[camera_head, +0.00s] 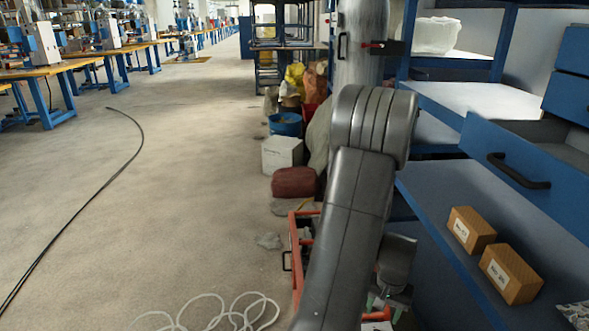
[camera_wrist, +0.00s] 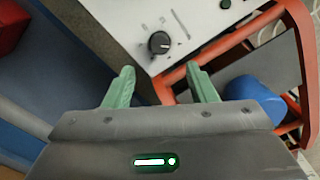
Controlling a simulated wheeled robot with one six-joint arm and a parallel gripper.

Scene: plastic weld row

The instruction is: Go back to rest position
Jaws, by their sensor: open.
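My gripper (camera_wrist: 163,85) shows in the wrist view with its two green fingers spread apart and nothing between them. Beyond the fingers is a white panel with a black knob (camera_wrist: 159,43), set in an orange-red frame (camera_wrist: 235,45). In the head view my grey arm crosses the middle of the picture from the bottom up. The gripper's fingers are mostly hidden there, with green bits showing low beside the arm (camera_head: 379,303).
At right stands a blue shelf (camera_head: 440,200) with two cardboard boxes (camera_head: 471,230) and an open drawer (camera_head: 530,165). An orange-red frame (camera_head: 296,250) stands beside my arm. White rope (camera_head: 215,312) and a black cable (camera_head: 85,205) lie on the floor. The floor at left is mostly clear.

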